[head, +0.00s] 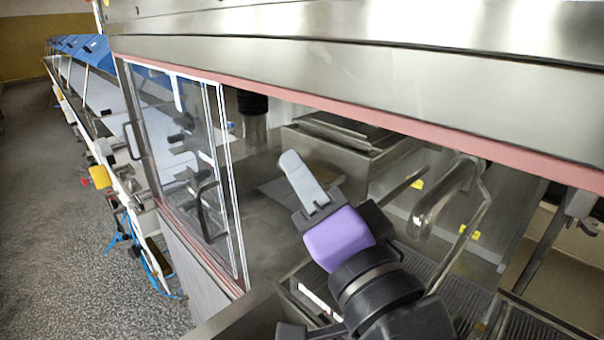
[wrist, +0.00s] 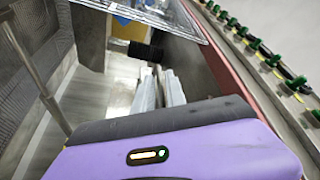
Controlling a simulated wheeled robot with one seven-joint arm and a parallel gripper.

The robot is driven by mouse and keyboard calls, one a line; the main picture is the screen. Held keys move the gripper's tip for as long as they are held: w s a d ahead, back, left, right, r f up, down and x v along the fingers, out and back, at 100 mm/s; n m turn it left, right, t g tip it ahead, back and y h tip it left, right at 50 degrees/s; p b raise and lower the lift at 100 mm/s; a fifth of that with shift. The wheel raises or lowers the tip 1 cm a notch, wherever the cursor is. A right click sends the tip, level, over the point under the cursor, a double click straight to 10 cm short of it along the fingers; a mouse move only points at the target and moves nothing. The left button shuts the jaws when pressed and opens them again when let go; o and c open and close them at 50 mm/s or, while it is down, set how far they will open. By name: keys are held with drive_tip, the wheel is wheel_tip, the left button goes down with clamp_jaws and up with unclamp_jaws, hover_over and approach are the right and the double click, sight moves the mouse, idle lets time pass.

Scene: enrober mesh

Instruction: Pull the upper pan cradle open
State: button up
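My gripper (head: 306,182) is a purple and black unit with pale grey fingers, raised inside the machine's front opening. In the wrist view its two fingers (wrist: 161,90) lie close side by side, with nothing seen between them. A stainless box with a stacked, rimmed top (head: 350,135) stands behind and to the right of the fingertips, apart from them in the picture. It may be the upper pan cradle, but I cannot tell for sure. No handle on it can be made out. My wrist and arm hide part of the area below it.
A framed clear door (head: 195,165) with a bar handle stands left of my gripper. The pink-edged hood (head: 400,115) runs overhead. A curved metal pipe (head: 440,200) and a wire mesh belt (head: 540,325) lie to the right. Green knobs (wrist: 262,50) line a panel in the wrist view.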

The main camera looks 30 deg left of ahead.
clamp_jaws()
idle(1.2)
